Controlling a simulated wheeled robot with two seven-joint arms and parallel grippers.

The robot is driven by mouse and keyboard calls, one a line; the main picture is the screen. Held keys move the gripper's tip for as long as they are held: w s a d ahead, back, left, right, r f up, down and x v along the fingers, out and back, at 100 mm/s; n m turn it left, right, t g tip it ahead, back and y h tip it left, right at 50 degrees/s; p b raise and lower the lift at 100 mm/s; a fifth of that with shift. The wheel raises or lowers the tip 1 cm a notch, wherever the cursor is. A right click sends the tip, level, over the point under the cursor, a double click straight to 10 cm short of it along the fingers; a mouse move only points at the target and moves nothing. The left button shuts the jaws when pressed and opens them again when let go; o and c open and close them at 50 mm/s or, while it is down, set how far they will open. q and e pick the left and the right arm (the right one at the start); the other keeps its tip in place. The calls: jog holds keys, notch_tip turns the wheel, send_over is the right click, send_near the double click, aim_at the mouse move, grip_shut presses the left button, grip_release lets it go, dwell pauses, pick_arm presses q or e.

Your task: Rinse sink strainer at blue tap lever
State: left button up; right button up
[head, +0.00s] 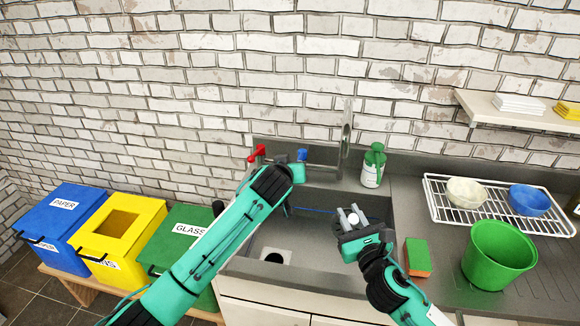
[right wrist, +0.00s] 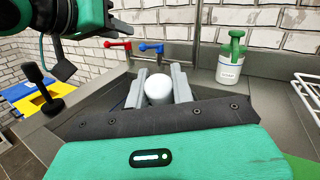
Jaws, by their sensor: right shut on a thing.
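The blue tap lever (head: 302,154) stands behind the sink, right of a red lever (head: 257,153); the blue lever also shows in the right wrist view (right wrist: 152,47). My right gripper (head: 349,216) is over the right part of the sink, shut on a rounded white thing (right wrist: 159,90), which I take to be the sink strainer. Only its top shows between the fingers; its lower part is hidden. My left gripper (head: 299,172) is close in front of the taps, largely hidden by its own arm; its jaws cannot be made out.
The grey sink (head: 310,240) has a dark drain opening (head: 277,257). A tall spout (head: 346,130) rises behind it. A green-topped bottle (head: 373,168), a sponge (head: 417,257), a green bucket (head: 498,254) and a dish rack (head: 440,208) stand right. Bins (head: 120,235) stand left.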

jog(key=s+r+p, duration=0.3)
jog(key=shift+s+a+r, duration=0.1)
jog(key=shift+s, duration=0.2)
jog(key=shift+s+r+p, duration=0.3)
jog(key=shift+s, duration=0.15)
jog(key=shift+f, duration=0.1)
dwell(0.6)
